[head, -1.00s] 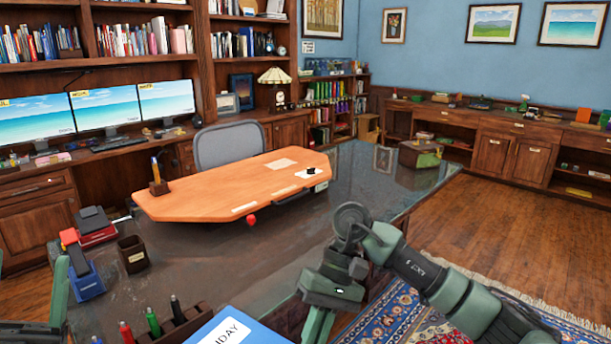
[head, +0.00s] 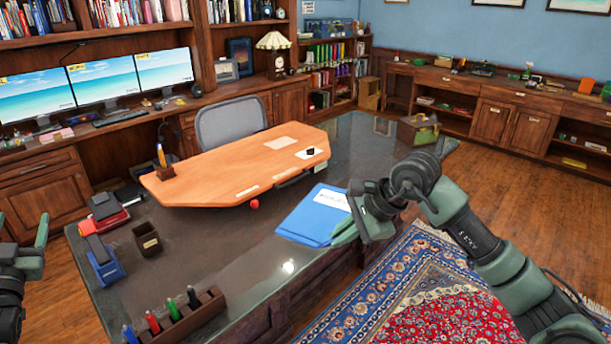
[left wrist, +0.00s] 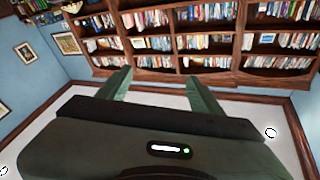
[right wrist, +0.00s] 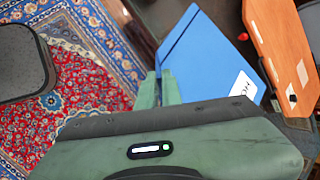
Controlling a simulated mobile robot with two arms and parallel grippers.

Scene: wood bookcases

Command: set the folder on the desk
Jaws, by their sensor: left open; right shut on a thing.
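The blue folder (head: 312,217) with a white label is over the right front part of the dark desk (head: 215,245), near its edge. My right gripper (head: 346,232) is shut on the folder's near right edge. In the right wrist view the folder (right wrist: 200,55) extends out from the closed fingers (right wrist: 160,88). I cannot tell whether the folder touches the desk top. My left gripper (head: 28,247) is open and empty at the left edge of the head view; its spread fingers (left wrist: 160,85) show in the left wrist view.
An orange wooden board (head: 235,170) lies across the desk's far side. A pen rack (head: 180,320) stands at the front, with a brown cup (head: 147,238) and a blue stapler-like object (head: 104,262) at the left. The desk top between them is bare. A patterned rug (head: 400,295) lies at the right.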

